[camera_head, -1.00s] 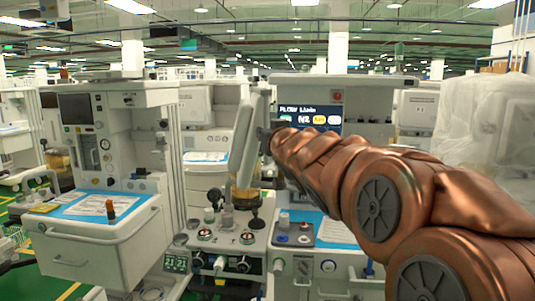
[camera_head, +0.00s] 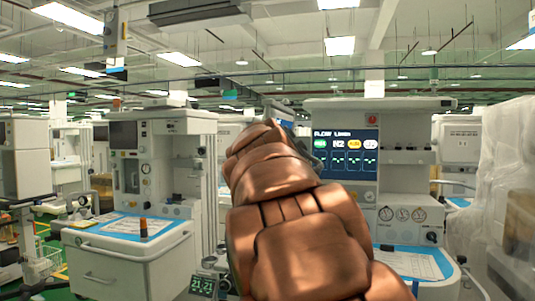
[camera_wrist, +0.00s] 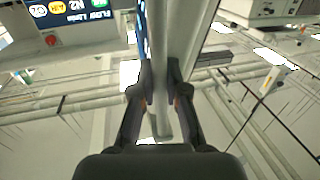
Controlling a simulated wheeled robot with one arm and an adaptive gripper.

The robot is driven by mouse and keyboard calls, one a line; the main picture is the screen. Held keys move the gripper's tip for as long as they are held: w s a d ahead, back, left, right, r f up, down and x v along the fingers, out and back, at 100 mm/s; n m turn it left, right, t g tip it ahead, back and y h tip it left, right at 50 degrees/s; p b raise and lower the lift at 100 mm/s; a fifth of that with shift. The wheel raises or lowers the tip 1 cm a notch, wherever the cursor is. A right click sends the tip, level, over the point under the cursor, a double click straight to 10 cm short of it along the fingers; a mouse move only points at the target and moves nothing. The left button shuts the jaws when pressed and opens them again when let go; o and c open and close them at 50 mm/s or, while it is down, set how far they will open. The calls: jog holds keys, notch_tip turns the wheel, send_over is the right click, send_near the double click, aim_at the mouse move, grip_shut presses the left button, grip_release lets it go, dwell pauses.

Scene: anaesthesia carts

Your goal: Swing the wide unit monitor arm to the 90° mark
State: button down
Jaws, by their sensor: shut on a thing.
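The wide unit (camera_head: 400,150) stands right of centre in the head view, with a lit flow screen (camera_head: 345,155) on its front. In the wrist view my gripper (camera_wrist: 161,78) is shut on a long pale grey bar or panel edge (camera_wrist: 163,112), which appears to belong to the monitor on its arm. One dark finger lies on each side of it. In the head view my copper arm hides my gripper and most of the monitor; only a small part of what seems to be the monitor (camera_head: 284,117) shows above it. I cannot see a 90° mark.
Another anaesthesia cart (camera_head: 150,185) with a blue-topped drawer stands to the left. A plastic-wrapped unit (camera_head: 505,180) stands at the right edge. The wide unit's blue and white worktop (camera_head: 412,263) lies right of my arm.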

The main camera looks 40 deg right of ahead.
jog(key=shift+w+a+b, duration=0.25)
jog(key=shift+w+b, duration=0.05)
jog(key=shift+b, duration=0.1)
jog(key=shift+a+r, duration=0.1)
jog(key=shift+r, duration=0.05)
jog(key=c, duration=1.2)
grip_release()
jog(key=shift+v, duration=5.95)
jog(key=shift+w+a, duration=0.1)
